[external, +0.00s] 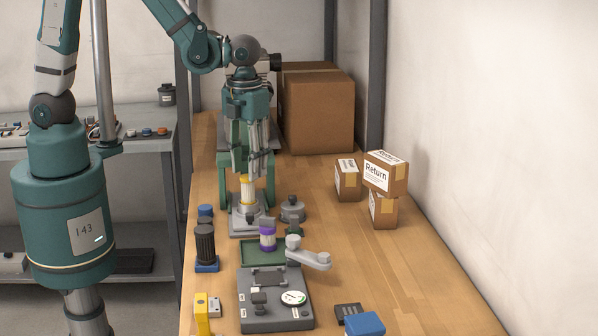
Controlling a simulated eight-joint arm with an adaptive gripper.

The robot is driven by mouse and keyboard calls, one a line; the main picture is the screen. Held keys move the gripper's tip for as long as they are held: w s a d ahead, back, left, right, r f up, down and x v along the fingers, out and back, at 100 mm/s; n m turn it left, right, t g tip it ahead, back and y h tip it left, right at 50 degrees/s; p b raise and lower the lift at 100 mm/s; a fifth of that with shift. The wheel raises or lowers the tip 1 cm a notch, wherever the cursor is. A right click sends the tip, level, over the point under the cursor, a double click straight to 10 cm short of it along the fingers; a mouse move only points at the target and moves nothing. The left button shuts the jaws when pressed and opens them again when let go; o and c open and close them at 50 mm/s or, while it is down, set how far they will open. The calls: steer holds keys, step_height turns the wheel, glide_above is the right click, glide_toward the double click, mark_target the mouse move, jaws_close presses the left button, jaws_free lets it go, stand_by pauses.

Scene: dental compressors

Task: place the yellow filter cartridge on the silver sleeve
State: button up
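The yellow filter cartridge (248,191) is upright, with a pale ribbed middle and yellow bands. My gripper (248,172) points straight down over it, and its fingers appear closed around the cartridge's top. The silver sleeve (246,211) is directly below, on a light grey base (238,228). The cartridge's lower end is at the sleeve's top. From this angle I cannot tell whether it is seated or just above.
A green frame (270,185) stands close behind my gripper. A dark ribbed cartridge (205,243), a purple-banded cartridge (267,238) and a grey round part (292,209) are nearby. A gauge panel (275,312) is in front; boxes (384,172) stand right.

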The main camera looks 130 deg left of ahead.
steer(key=shift+r, duration=2.85)
steer(key=shift+w+d+r, duration=0.15)
steer(key=shift+d+r, duration=0.25)
steer(key=shift+d, duration=0.1)
steer(key=s+d+r+n+t, duration=0.1)
steer(key=d+r+n, duration=0.4)
steer(key=d, duration=0.5)
steer(key=s+d+r+n+t, duration=0.2)
steer(key=d+r+n, duration=0.3)
steer(key=d, duration=0.5)
steer(key=s+d+r+n+t, duration=0.1)
steer(key=d+r+n+t, duration=0.3)
steer(key=d+n, duration=0.4)
steer(key=shift+s+d+r, duration=0.3)
steer(key=shift+d+r, duration=0.25)
steer(key=shift+d, duration=0.5)
steer(key=shift+f, duration=0.15)
step_height(320, 180, down, 8)
steer(key=b, duration=0.7)
steer(key=shift+r+b, duration=0.2)
steer(key=shift+b, duration=0.1)
